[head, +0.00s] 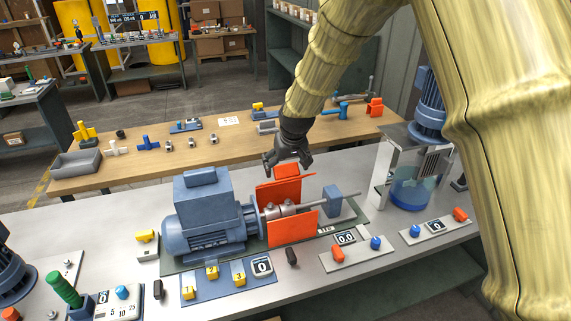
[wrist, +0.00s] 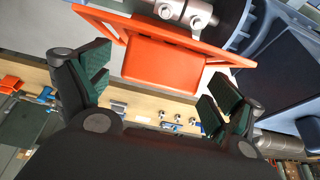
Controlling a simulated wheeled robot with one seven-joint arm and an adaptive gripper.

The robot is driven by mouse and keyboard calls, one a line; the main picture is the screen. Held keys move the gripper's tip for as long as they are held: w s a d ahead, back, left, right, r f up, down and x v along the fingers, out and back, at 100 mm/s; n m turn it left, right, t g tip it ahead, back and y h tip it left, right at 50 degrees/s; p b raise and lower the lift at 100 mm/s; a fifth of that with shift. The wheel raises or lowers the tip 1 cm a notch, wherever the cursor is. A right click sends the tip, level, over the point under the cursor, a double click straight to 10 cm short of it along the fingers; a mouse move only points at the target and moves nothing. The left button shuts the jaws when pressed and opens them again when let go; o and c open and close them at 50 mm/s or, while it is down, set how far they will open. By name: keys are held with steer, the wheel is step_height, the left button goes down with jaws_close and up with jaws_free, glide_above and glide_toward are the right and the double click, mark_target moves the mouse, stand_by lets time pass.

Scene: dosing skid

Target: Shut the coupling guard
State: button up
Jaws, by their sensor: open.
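The orange coupling guard (head: 293,228) stands between the blue motor and the shaft support. Its front panel is upright, and another orange panel (head: 278,192) rises behind the coupling, so the guard stands open. The metal coupling (head: 282,210) shows bare between the panels. In the wrist view the orange guard panel (wrist: 160,62) fills the upper middle, with the coupling (wrist: 185,12) beyond it. My gripper (head: 288,163) is above and behind the raised panel, open and empty. In the wrist view its fingers (wrist: 155,95) are spread apart; I cannot tell whether they touch the guard.
The blue motor (head: 205,222) stands left of the guard, and a blue shaft support (head: 333,203) right. A blue-liquid tank (head: 412,190) is farther right. Switch panels (head: 228,284) line the front. A wooden bench (head: 205,145) with small parts lies behind.

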steer(key=shift+w+f, duration=0.1)
steer(key=shift+f, duration=0.3)
steer(key=shift+c, duration=0.4)
steer(key=c, duration=1.4)
steer(key=shift+f, duration=0.1)
steer(key=shift+d, duration=0.1)
